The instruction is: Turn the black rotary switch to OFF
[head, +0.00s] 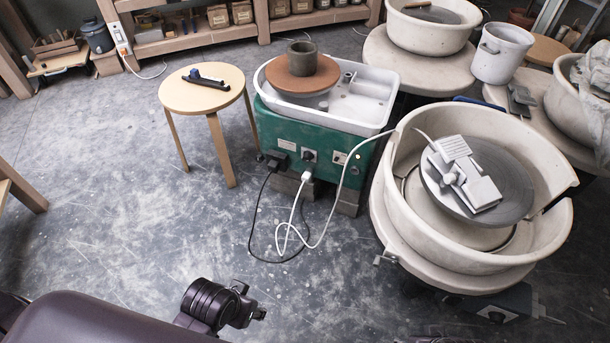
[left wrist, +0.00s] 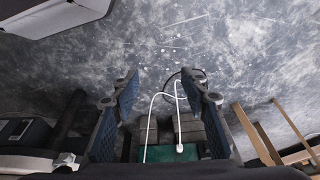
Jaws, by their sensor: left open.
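The black rotary switch (head: 309,155) sits on the front panel of the green pottery wheel (head: 330,143), between a black plug and a lit orange lamp. Its pointer position is too small to read. My left gripper (head: 252,301) is low in the head view, below the wheel and well apart from the switch. In the left wrist view its two fingers (left wrist: 166,97) are spread with nothing between them. A strip of the green wheel (left wrist: 190,152) shows at the bottom there; the switch does not show.
A white plug (head: 306,176) and a black cord (head: 252,222) hang below the panel, with loops on the floor. A wooden stool (head: 203,92) stands left of the wheel, and a large cream basin wheel (head: 395,215) stands close on the right.

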